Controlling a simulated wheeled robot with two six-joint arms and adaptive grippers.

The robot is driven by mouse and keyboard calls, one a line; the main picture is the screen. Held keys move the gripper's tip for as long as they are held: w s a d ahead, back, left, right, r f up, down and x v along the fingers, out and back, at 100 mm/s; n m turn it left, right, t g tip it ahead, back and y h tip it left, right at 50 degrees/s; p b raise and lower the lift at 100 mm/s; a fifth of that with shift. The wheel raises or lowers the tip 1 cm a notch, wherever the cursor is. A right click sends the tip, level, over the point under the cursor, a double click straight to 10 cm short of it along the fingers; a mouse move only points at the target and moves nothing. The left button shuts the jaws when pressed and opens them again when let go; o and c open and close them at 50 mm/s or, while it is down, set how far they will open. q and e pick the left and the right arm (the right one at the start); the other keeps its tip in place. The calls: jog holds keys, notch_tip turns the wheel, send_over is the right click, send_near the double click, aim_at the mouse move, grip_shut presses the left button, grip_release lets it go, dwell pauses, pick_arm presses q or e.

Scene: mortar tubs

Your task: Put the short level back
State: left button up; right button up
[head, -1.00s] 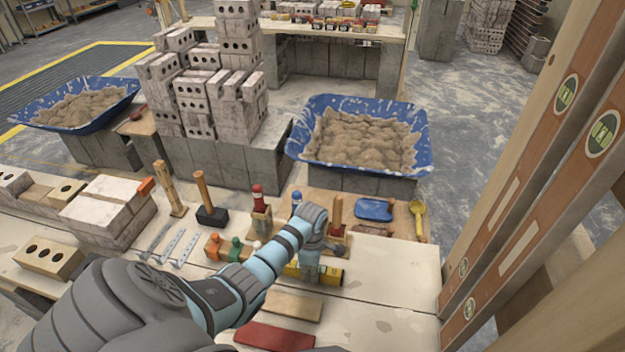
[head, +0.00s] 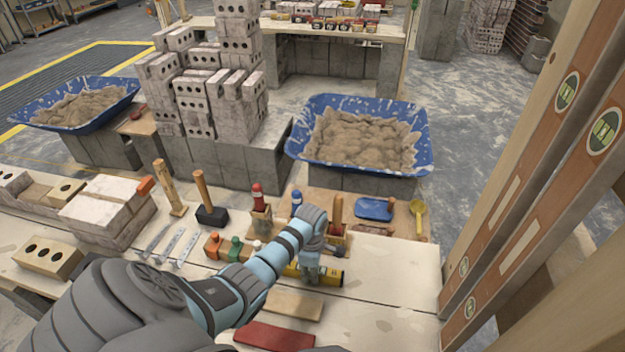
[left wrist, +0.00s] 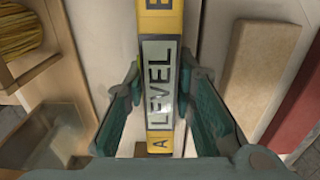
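The short level (head: 330,276) is yellow and lies on the pale bench top, partly hidden behind my left gripper (head: 310,272). In the left wrist view its grey label (left wrist: 159,82) reads LEVEL, and it runs lengthwise between the two fingers. My left gripper (left wrist: 160,80) has a finger close against each side of the level, with no clear gap, and looks shut on it. The level shows no visible lift from the bench. My right gripper is not in view.
A tan wooden float (head: 293,304) and a red one (head: 274,337) lie in front of the level. Behind stand brushes in wooden holders and a blue mortar tub (head: 424,165). Long levels (head: 540,220) lean at the right. The bench right of the level is bare.

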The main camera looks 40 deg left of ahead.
pick_arm(q)
jog(key=o, duration=0.4)
jog(key=shift+r, duration=0.1)
notch_tip(320, 180, up, 12)
dwell(0.3)
